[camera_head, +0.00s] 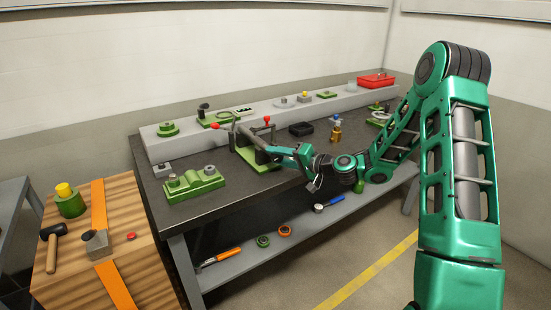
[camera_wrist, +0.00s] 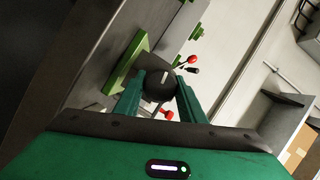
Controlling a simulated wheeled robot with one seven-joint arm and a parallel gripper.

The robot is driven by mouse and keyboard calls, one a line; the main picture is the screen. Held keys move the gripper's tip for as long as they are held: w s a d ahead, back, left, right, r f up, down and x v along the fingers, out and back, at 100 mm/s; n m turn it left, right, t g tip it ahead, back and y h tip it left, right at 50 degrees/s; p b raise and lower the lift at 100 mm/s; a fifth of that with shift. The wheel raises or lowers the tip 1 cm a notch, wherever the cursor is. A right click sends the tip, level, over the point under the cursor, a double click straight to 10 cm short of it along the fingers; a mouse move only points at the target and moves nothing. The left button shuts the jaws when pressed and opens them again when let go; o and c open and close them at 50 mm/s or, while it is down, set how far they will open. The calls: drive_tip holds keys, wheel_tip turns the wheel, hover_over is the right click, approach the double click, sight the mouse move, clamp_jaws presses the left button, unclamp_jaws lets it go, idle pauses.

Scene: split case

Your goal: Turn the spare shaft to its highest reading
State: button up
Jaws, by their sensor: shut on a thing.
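My gripper (camera_head: 270,150) reaches in level at a green-based stand (camera_head: 262,163) with grey upright plates near the middle of the dark bench. In the wrist view my gripper (camera_wrist: 160,88) has its two green fingers on either side of a dark round shaft end (camera_wrist: 158,84), shut on it. A short white mark shows on the shaft's face. Two red ball-ended levers show by the stand, one upper right (camera_wrist: 192,60) and one below the shaft (camera_wrist: 168,115). In the head view my gripper hides the shaft end. I see no readable scale.
A green block with two round tops (camera_head: 195,183) sits on the bench left of the stand. A black tray (camera_head: 301,129) and a brass piece (camera_head: 336,130) stand to the right. A grey ledge (camera_head: 180,146) with several green fixtures runs behind. A wooden table (camera_head: 75,263) holds a mallet (camera_head: 52,240).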

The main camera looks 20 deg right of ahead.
drive_tip(key=shift+d+f+m, duration=0.15)
drive_tip(key=shift+d+m, duration=0.05)
drive_tip(key=shift+m, duration=0.5)
drive_tip(key=o, duration=1)
drive_tip(key=shift+w, duration=0.1)
drive_tip(key=shift+o, duration=0.2)
drive_tip(key=shift+y, duration=0.3)
drive_tip(key=v, duration=1)
drive_tip(key=shift+s+d, duration=0.15)
drive_tip(key=shift+s, duration=0.25)
drive_tip(key=shift+f, duration=0.1)
